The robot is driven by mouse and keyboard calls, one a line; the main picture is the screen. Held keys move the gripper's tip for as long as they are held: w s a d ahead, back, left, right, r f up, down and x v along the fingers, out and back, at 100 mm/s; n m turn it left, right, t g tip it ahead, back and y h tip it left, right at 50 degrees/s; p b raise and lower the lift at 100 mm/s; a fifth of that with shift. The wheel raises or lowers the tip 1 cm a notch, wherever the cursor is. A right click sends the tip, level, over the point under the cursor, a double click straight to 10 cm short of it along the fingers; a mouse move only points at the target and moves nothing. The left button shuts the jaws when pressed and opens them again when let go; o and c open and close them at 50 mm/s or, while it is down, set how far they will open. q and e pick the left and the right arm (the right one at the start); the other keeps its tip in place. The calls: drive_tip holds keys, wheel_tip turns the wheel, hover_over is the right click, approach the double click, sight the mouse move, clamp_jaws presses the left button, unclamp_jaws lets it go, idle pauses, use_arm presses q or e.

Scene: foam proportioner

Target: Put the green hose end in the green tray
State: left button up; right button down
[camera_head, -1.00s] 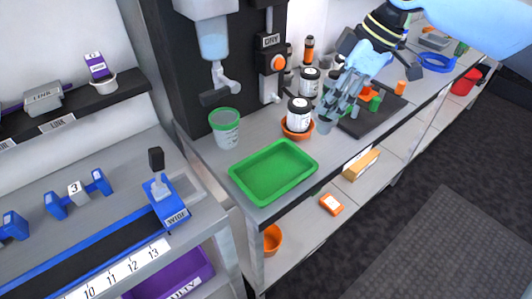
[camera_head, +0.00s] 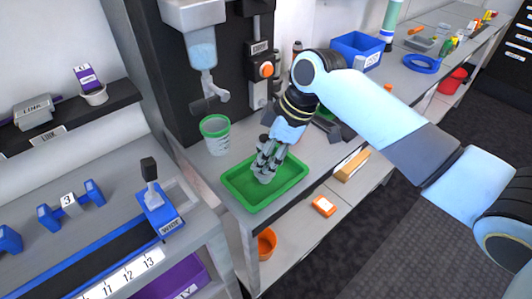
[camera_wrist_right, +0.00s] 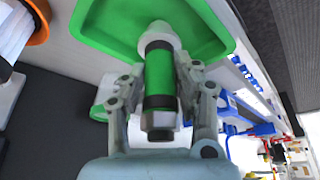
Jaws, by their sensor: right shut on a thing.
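The green tray (camera_head: 239,191) lies on the grey counter near its front left corner. My right gripper (camera_head: 264,172) is over the tray, its fingers pointing down toward the tray floor. In the right wrist view, my right gripper (camera_wrist_right: 160,95) is shut on the green hose end (camera_wrist_right: 159,70), a green cylinder with dark bands and a pale tip. The tip points toward the green tray, which also shows in the right wrist view (camera_wrist_right: 110,30). I cannot tell whether the hose end touches the tray. In the head view the fingers hide the hose end. My left gripper is not in view.
A clear cup with a green rim (camera_head: 216,138) stands just behind the tray. A dark dispenser column (camera_head: 165,85) rises behind the cup. A blue bin (camera_head: 357,48) and a blue ring (camera_head: 421,63) sit farther along the counter. An orange block (camera_head: 323,206) lies on the lower shelf.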

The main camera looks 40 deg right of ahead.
drive_tip(key=c, duration=1)
unclamp_jaws()
drive_tip(key=shift+f, duration=0.1)
drive_tip(key=shift+r, duration=0.25)
drive_tip(key=v, duration=1.1)
drive_tip(key=shift+d+r, duration=0.15)
drive_tip(key=shift+r, duration=0.2)
